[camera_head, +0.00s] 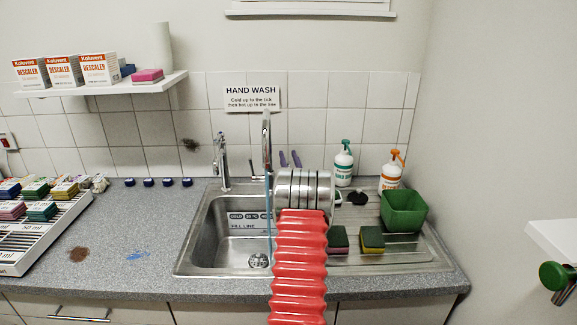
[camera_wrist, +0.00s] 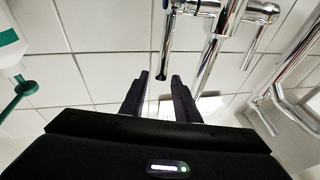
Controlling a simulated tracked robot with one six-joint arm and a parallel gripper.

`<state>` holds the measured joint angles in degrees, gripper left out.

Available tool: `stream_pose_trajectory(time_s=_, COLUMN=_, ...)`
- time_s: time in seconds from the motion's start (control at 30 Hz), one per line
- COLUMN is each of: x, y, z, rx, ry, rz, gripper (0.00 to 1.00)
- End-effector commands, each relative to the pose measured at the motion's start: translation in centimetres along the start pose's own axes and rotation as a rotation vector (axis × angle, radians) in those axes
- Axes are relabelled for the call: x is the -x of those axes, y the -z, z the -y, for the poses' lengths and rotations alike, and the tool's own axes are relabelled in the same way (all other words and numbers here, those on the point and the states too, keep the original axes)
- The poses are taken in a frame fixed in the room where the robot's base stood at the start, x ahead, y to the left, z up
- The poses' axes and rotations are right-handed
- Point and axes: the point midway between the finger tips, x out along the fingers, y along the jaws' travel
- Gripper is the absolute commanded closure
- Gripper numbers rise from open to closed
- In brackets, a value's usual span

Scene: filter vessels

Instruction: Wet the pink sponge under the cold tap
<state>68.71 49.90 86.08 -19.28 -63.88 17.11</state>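The chrome tap (camera_head: 223,160) stands behind the steel sink (camera_head: 200,225), with a tall spout (camera_head: 267,145). A thin blue stream (camera_head: 269,215) runs down from the spout into the basin. A pink sponge with a green top (camera_head: 338,242) lies on the drainer right of my arm. A plain pink block (camera_head: 147,75) lies on the wall shelf. My gripper (camera_wrist: 159,82) shows in the wrist view with its two dark fingers apart and nothing between them. Chrome tap parts (camera_wrist: 228,20) lie beyond the fingertips.
A yellow-green sponge (camera_head: 373,243) and a green tub (camera_head: 403,210) stand on the drainer. Two pump bottles (camera_head: 343,165) (camera_head: 389,172) stand behind. A white rack (camera_head: 50,240) of coloured blocks fills the counter's left. The counter (camera_head: 140,225) between rack and sink is mostly clear.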

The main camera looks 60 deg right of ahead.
Motion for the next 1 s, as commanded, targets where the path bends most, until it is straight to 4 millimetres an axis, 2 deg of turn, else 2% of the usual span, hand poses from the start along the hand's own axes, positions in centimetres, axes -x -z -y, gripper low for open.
stream_pose_trajectory(time_s=0.03, x=-0.3, y=1.1, z=0.1, rx=0.002, ry=0.001, rz=-0.004, gripper=0.71)
stream_pose_trajectory(time_s=0.2, x=-1.0, y=3.8, z=0.2, rx=0.001, ry=0.000, rz=-0.003, gripper=0.71)
stream_pose_trajectory(time_s=0.4, x=-1.6, y=5.8, z=0.2, rx=0.001, ry=-0.001, rz=-0.001, gripper=0.71)
stream_pose_trajectory(time_s=1.0, x=-1.7, y=6.2, z=0.3, rx=0.000, ry=-0.002, rz=0.000, gripper=0.71)
